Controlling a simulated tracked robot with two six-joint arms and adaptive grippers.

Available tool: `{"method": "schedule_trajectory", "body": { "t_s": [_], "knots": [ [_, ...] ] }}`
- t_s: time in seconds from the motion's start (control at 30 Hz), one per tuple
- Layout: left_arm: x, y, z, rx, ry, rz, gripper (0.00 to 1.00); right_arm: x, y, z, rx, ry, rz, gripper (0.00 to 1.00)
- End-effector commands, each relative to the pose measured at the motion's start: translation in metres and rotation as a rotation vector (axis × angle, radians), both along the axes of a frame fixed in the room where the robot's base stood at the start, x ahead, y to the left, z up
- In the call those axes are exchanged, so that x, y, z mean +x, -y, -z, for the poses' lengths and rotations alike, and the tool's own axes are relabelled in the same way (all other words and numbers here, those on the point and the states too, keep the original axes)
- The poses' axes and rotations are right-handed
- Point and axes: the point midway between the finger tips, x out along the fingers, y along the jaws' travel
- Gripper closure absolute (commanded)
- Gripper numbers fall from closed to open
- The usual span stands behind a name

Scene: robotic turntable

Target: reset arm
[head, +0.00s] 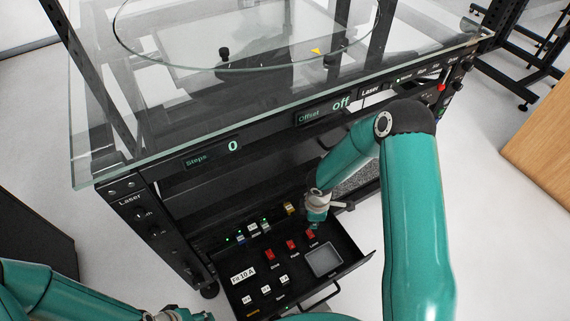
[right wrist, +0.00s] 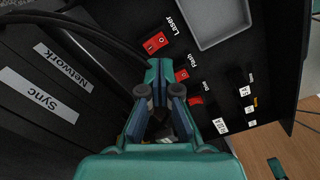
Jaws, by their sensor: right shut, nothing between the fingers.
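My right arm reaches over the open black drawer (head: 350,262) of the turntable cabinet. My right gripper (head: 317,223) points down at the drawer's back part, close to the red laser switch (head: 311,234). In the right wrist view the gripper (right wrist: 160,66) is shut and empty, its fingertips between the red laser switch (right wrist: 155,43) and the red flash switch (right wrist: 181,75). Whether it touches either switch cannot be told. My left arm shows at the lower left of the head view; its gripper (head: 175,315) is cut off by the bottom edge.
The drawer also holds a third red switch (head: 269,255), several small white switches and a grey tray (head: 324,262). A wooden surface (head: 545,130) stands right.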

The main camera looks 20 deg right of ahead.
Motion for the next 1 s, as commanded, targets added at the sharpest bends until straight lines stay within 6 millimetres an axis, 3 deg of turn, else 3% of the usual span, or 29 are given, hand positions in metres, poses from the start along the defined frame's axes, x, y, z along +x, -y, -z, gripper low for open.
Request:
{"method": "schedule_trajectory", "body": {
  "t_s": [0.17, 0.27, 0.37, 0.43, 0.5, 0.6, 0.7, 0.83, 0.93, 1.0],
  "knots": [
    [0.000, 0.000, 0.000, 0.000, 0.000, 0.000, 0.60, 0.000, -0.008, 0.000, 0.002, -0.001, -0.018, 1.00],
    [0.000, 0.000, 0.000, 0.000, 0.000, 0.000, 0.60, -0.019, -0.023, 0.004, 0.024, -0.045, -0.023, 1.00],
    [0.000, 0.000, 0.000, 0.000, 0.000, 0.000, 0.60, -0.053, -0.055, 0.007, 0.097, -0.113, 0.044, 1.00],
    [0.000, 0.000, 0.000, 0.000, 0.000, 0.000, 0.60, -0.083, -0.087, 0.007, 0.175, -0.169, 0.163, 1.00],
    [0.000, 0.000, 0.000, 0.000, 0.000, 0.000, 0.60, -0.109, -0.117, 0.004, 0.248, -0.217, 0.332, 1.00],
    [0.000, 0.000, 0.000, 0.000, 0.000, 0.000, 0.60, -0.134, -0.145, -0.001, 0.306, -0.259, 0.581, 1.00],
    [0.000, 0.000, 0.000, 0.000, 0.000, 0.000, 0.60, -0.147, -0.157, -0.004, 0.324, -0.273, 0.810, 1.00],
    [0.000, 0.000, 0.000, 0.000, 0.000, 0.000, 0.60, -0.153, -0.158, -0.005, 0.317, -0.248, 1.096, 1.00],
    [0.000, 0.000, 0.000, 0.000, 0.000, 0.000, 0.60, -0.133, -0.149, -0.003, 0.329, -0.163, 1.314, 1.00],
    [0.000, 0.000, -0.028, 0.000, -0.001, 0.000, 0.60, -0.135, -0.151, -0.031, 0.327, -0.175, 1.301, 1.00]
  ]
}}
